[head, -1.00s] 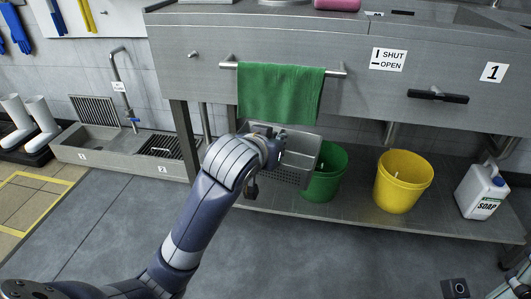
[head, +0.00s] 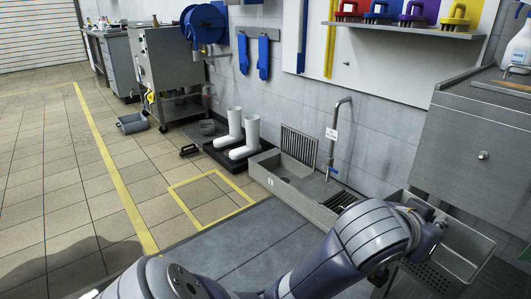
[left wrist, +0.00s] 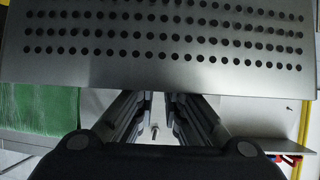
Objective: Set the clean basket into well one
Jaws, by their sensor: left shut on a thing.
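The basket (head: 468,238), a grey metal box with perforated walls, is at the lower right of the head view. My left gripper (head: 432,228) is shut on it at its near side, and my forearm and wrist hide part of it. In the left wrist view, the basket's perforated wall (left wrist: 160,40) spans the top, beyond the gripper fingers (left wrist: 158,115). The low floor sink (head: 262,168) stands against the wall, left of the basket and apart from it. Its left well (head: 298,186) carries a small label that looks like 1. Its right part holds a dark grate (head: 345,200).
A tap (head: 331,160) with a tag rises behind the sink. White boots (head: 236,128) stand in a black tray left of it. A steel cabinet (head: 470,150) is at the right. A green cloth (left wrist: 40,115) shows in the left wrist view. Tiled floor at left is open.

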